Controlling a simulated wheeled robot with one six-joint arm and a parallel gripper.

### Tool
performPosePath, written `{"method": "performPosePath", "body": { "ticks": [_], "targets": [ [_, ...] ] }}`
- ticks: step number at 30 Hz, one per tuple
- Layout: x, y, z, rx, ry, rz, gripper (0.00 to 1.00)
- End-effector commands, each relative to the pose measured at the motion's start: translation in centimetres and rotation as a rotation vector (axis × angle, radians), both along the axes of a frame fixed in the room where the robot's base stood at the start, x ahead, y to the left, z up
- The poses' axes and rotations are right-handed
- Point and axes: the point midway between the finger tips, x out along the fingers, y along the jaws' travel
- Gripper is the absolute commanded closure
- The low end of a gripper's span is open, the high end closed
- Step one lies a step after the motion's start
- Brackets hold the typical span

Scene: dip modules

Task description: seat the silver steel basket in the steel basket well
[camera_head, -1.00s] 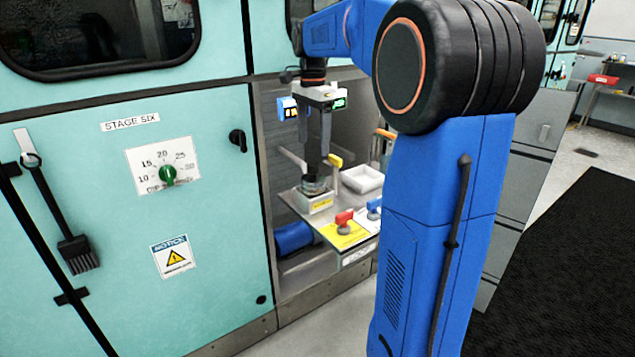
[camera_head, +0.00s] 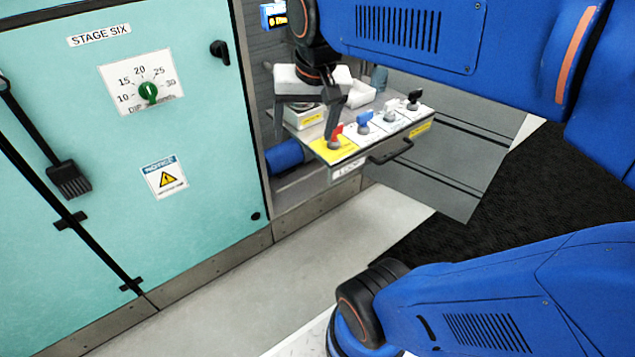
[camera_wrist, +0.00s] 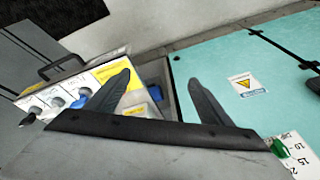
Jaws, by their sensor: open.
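My gripper (camera_head: 306,128) is tilted in front of the recess in the head view, its fingers apart and nothing between them. In the wrist view the two fingers of my gripper (camera_wrist: 160,78) stand wide apart. A pale block with a yellow label (camera_head: 311,118) sits on the shelf behind the fingers. The block (camera_wrist: 138,108) also shows partly between the fingers in the wrist view. Its top is mostly hidden by my gripper in the head view. I cannot make out the silver steel basket or the inside of its well now.
The shelf carries a row of red (camera_head: 337,130), blue (camera_head: 364,118), white (camera_head: 390,115) and black (camera_head: 414,97) knobs. A white tray (camera_head: 362,97) stands behind them. A black loop handle (camera_head: 390,152) juts from the front edge. Teal cabinet doors (camera_head: 215,160) border the recess on the left.

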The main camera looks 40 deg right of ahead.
Motion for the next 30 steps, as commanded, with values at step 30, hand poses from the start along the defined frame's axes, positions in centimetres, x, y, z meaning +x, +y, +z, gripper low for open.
{"method": "performPosePath", "body": {
  "ticks": [30],
  "targets": [
    [-8.5, 2.7, -7.7, -0.135, -0.117, 0.439, 0.26]
  ]
}}
